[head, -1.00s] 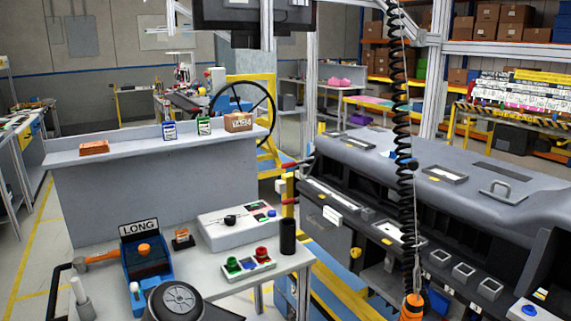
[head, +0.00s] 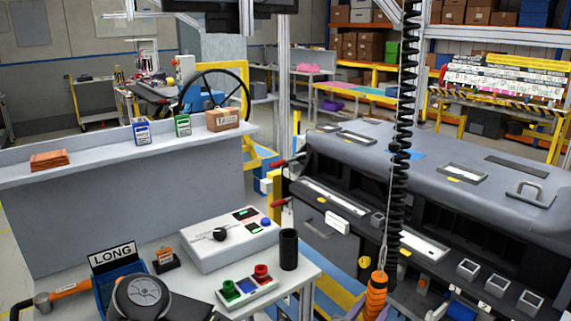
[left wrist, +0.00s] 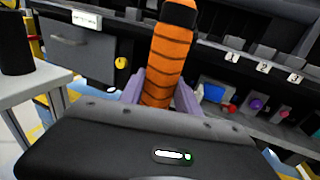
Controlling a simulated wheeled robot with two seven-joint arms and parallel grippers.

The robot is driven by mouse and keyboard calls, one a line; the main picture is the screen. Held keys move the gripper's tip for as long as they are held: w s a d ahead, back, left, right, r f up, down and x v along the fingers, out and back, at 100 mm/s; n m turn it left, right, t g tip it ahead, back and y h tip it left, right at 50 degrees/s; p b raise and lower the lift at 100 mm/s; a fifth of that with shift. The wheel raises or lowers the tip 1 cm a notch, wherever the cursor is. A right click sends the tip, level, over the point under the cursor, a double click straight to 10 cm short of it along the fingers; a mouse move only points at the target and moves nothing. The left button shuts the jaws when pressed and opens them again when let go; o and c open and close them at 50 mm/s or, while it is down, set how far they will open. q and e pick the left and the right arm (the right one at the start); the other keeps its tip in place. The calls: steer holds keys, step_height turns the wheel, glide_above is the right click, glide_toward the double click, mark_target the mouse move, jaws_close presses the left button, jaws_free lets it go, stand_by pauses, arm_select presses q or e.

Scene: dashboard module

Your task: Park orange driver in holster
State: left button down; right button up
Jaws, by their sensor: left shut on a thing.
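The orange driver (head: 375,294) hangs from a black coiled cord (head: 402,150) at the bottom of the head view. In the left wrist view the driver (left wrist: 167,62) shows orange with dark bands and a black end. My left gripper (left wrist: 158,95) has its pale purple fingers closed on both sides of the driver. A black upright cylinder (head: 289,249), which looks like the holster, stands on the near corner of the grey table. It also shows at the left in the wrist view (left wrist: 15,42), apart from the driver. The driver's lower end is hidden. My right gripper is not in view.
A white control box (head: 228,238) and a tray with coloured buttons (head: 246,291) stand beside the cylinder. The dark dashboard module (head: 440,200) lies to the right. A gap separates it from the table. A hammer (head: 55,296) lies at the lower left.

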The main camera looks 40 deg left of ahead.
arm_select(q)
steer(key=shift+w+a+f, duration=0.2)
steer(key=shift+w+f, duration=0.1)
steer(key=shift+f, duration=0.05)
steer(key=w+a+r+n+y+b, duration=0.2)
steer(key=w+a+y, duration=0.1)
steer(key=w+a, duration=0.5)
steer(key=a+r+n+g+y, duration=0.1)
steer(key=a+r+y, duration=0.1)
steer(key=a+r, duration=0.8)
steer(key=s+a+r+n+g+y+b, duration=0.1)
steer(key=a+r+n+y, duration=0.1)
steer(key=a+r, duration=0.8)
step_height(320, 180, up, 5)
steer(key=shift+a+r+n+y, duration=0.15)
steer(key=shift+a+n+y, duration=0.2)
steer(key=shift+y, duration=0.25)
steer(key=shift+b, duration=0.35)
